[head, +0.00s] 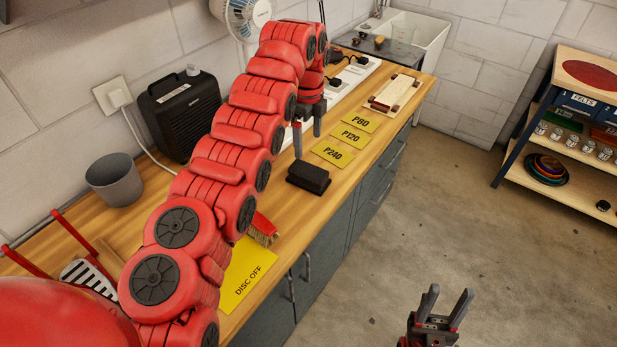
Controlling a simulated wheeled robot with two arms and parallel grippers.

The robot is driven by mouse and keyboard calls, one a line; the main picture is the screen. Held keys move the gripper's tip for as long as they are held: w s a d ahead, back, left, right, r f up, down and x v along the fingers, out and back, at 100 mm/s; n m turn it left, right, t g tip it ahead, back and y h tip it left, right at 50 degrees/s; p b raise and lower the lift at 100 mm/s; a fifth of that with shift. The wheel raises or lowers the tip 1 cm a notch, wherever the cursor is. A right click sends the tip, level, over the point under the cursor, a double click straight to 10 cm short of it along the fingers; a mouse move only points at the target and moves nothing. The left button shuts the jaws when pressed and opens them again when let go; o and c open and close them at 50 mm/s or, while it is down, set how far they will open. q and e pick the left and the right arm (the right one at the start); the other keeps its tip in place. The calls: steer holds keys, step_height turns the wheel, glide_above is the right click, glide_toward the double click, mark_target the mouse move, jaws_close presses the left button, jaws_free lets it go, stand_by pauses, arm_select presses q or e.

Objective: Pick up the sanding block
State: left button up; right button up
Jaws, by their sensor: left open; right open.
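The sanding block appears to be the dark block (308,177) lying on the wooden bench, just in front of the yellow P240 card (333,154). My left gripper (307,145) points down with its fingers apart and empty. In the picture its fingertips are just above and behind the block, with a gap between them; their exact height over the bench is hard to tell. My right gripper (446,302) is open and empty, pointing up, out over the floor to the right of the bench.
Yellow P120 (352,136) and P80 (360,120) cards lie farther back, before a wooden piece (395,93). A brush (263,230) and DISC OFF card (246,275) lie nearer. A black box (180,115) and grey bin (115,180) stand by the wall.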

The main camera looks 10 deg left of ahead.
mark_target(308, 169)
arm_select(q)
step_height(308, 169, down, 8)
steer(key=p, duration=0.2)
steer(key=shift+w+r+p, duration=0.1)
steer(key=shift+r+p, duration=0.15)
steer(key=shift+p, duration=0.05)
steer(key=shift+f, duration=0.2)
step_height(308, 169, down, 4)
steer(key=p, duration=0.2)
steer(key=shift+f+p, duration=0.2)
steer(key=shift+p, duration=0.15)
steer(key=shift+f, duration=0.15)
steer(key=c, duration=1.5)
